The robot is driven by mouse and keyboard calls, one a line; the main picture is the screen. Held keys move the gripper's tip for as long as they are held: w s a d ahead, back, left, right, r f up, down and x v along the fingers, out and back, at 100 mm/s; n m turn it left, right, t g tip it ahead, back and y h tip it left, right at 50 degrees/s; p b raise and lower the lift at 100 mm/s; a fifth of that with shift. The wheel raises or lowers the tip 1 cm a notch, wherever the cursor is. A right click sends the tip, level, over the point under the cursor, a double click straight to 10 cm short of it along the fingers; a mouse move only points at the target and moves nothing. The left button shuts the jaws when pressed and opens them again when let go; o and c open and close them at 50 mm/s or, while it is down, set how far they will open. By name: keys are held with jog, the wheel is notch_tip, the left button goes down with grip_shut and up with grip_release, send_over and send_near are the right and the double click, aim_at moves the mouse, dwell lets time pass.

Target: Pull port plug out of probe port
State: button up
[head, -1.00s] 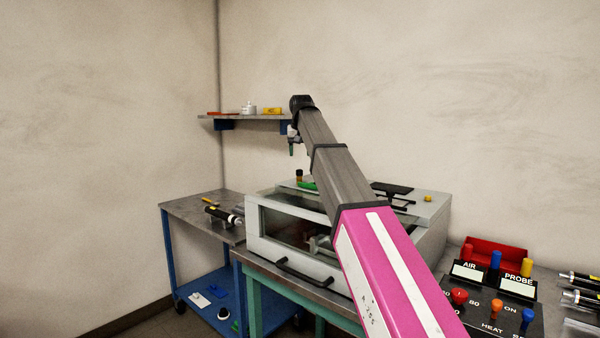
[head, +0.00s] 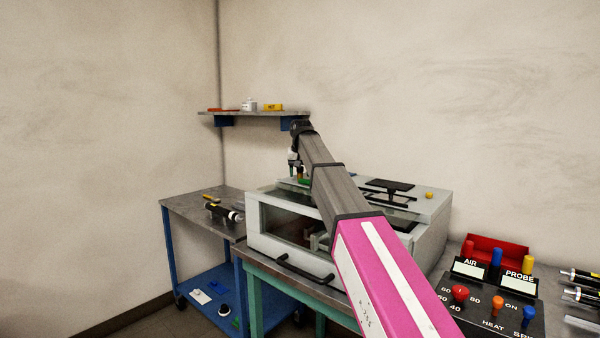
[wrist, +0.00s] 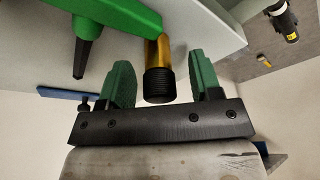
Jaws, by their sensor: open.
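The port plug, with a black ribbed cap (wrist: 159,85) and a brass-yellow body (wrist: 157,52), shows in the wrist view. It stands up from the pale top of the grey oven-like box (head: 425,205). My gripper (wrist: 161,70) has its two green fingers on either side of the plug, open, with a visible gap on both sides. In the head view my gripper (head: 299,170) is low over the back left of the box top, and I cannot make out the plug clearly there. The probe port under the plug is hidden.
A green part with a black tapered piece (wrist: 88,45) lies close to the plug in the wrist view. A shelf (head: 285,114) is behind the arm. A blue-framed cart (head: 180,205) stands left. A control panel (head: 490,300) is at right.

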jog(key=shift+w+f, duration=0.1)
jog(key=shift+f, duration=0.15)
jog(key=c, duration=1)
notch_tip(320, 180, up, 4)
jog(key=shift+r, duration=0.15)
jog(key=shift+s+a+r, duration=1.2)
jog(key=shift+a+r, duration=0.35)
jog(key=shift+r, duration=0.1)
jog(key=shift+s+a+r, duration=1.2)
jog(key=shift+a+r, duration=0.3)
jog(key=shift+r, duration=0.1)
jog(key=shift+s+a+r, duration=1.2)
jog(key=shift+a+r, duration=0.35)
jog(key=shift+r, duration=0.1)
jog(key=shift+r, duration=1.5)
